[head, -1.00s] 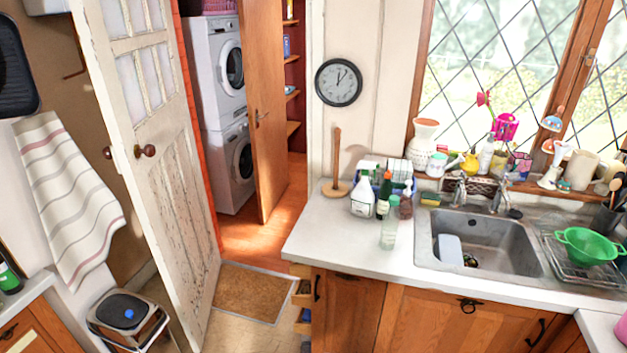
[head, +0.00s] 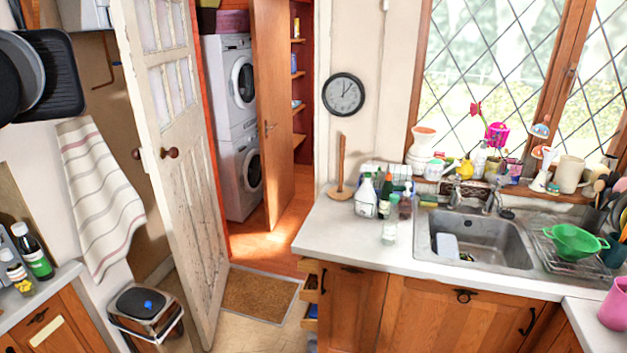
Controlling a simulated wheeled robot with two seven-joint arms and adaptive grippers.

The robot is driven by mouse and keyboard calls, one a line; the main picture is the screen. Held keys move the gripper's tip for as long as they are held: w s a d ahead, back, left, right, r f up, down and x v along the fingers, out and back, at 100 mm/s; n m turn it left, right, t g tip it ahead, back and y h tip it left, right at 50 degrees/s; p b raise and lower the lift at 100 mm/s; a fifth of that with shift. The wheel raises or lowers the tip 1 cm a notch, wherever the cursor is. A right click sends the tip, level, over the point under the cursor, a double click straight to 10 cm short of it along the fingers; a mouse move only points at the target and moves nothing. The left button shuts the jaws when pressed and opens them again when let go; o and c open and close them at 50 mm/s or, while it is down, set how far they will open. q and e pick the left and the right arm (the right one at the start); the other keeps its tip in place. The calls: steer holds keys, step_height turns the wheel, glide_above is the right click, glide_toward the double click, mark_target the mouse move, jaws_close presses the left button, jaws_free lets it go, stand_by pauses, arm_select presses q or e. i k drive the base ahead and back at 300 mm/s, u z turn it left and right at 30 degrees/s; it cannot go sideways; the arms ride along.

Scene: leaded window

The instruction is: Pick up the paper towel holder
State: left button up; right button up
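The paper towel holder (head: 341,168) is a bare upright wooden post on a round wooden base. It stands upright on the left end of the white counter (head: 340,231), close to the wall and below the clock. No paper roll is on it. Neither of my grippers shows in the head view.
Several bottles (head: 366,196) stand just right of the holder, before the sink (head: 482,240). A green colander (head: 574,242) sits on the drainer. A white panelled door (head: 183,192) stands open on the left. A bin (head: 143,312) and doormat (head: 258,293) are on the floor.

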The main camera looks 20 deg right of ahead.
mark_target(332, 193)
steer(key=u, duration=0.25)
steer(key=i, duration=1.5)
steer(key=z, duration=0.75)
